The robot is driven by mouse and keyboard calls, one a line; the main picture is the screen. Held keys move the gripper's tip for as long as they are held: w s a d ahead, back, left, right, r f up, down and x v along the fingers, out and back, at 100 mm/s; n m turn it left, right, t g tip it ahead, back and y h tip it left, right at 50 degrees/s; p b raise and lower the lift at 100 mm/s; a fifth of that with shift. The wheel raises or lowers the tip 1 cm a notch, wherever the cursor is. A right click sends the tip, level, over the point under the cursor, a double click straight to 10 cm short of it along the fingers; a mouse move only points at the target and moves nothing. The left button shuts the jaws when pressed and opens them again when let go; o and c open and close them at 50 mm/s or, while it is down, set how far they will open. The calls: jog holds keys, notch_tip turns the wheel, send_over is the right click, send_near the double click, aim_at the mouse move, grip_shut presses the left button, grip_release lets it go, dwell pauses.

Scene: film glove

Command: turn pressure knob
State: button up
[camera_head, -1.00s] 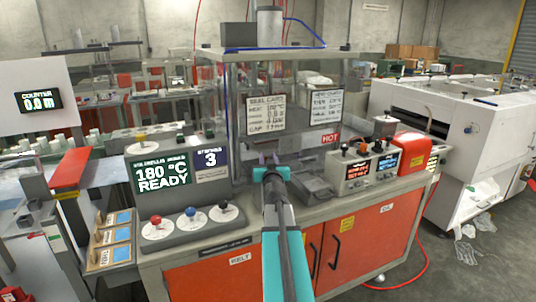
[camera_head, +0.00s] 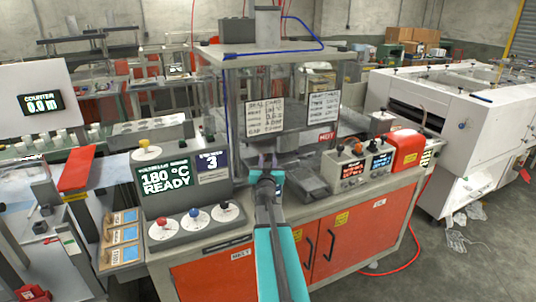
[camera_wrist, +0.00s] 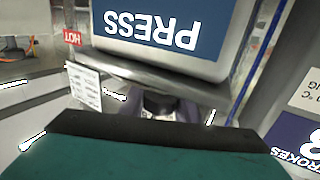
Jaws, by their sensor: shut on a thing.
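My gripper (camera_head: 263,162) is in front of the press, beside the green display reading 180 °C READY (camera_head: 167,178). In the wrist view its purple fingers (camera_wrist: 160,107) are close around a small dark thing (camera_wrist: 158,103), mostly hidden; I cannot tell whether this is the pressure knob. Three knobs on white dials stand on the grey panel below the display: red (camera_head: 161,221), blue (camera_head: 194,213) and black (camera_head: 224,206). My gripper is apart from these, above and to their right. A blue PRESS sign (camera_wrist: 150,28) appears upside down in the wrist view.
A control box with small knobs (camera_head: 357,165) and a red box (camera_head: 406,149) stand further right. A glass-sided frame surrounds the press.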

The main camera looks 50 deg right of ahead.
jog(key=shift+s+d+r+m+g+h+p, duration=0.15)
jog(key=shift+r+m+g+h+p, duration=0.45)
jog(key=shift+p, duration=2.1)
jog(key=shift+s+d+f+m+g+h+p, duration=0.15)
jog(key=shift+f+m+g+h+p, duration=0.25)
jog(key=shift+g+p, duration=0.4)
jog(key=shift+s+d+m+g+h+p, duration=0.1)
jog(key=shift+s+m+g+h+p, duration=0.15)
jog(key=shift+m+g+h+p, duration=0.6)
jog(key=shift+s+d+f+m+g, duration=0.1)
jog(key=shift+s+m+g, duration=0.1)
jog(key=shift+m+g, duration=0.8)
jog(key=shift+s+m+g+h, duration=0.25)
jog(key=shift+m+g, duration=0.15)
jog(key=shift+g, duration=0.6)
jog(key=shift+s+m+g+h, duration=0.2)
jog(key=shift+m+g, duration=0.15)
jog(key=shift+g, duration=0.6)
jog(key=shift+f, duration=0.1)
jog(key=shift+s+f+g, duration=0.1)
jog(key=shift+s+g, duration=0.1)
jog(key=shift+g, duration=0.1)
jog(key=o, duration=1)
jog(key=shift+o, duration=0.2)
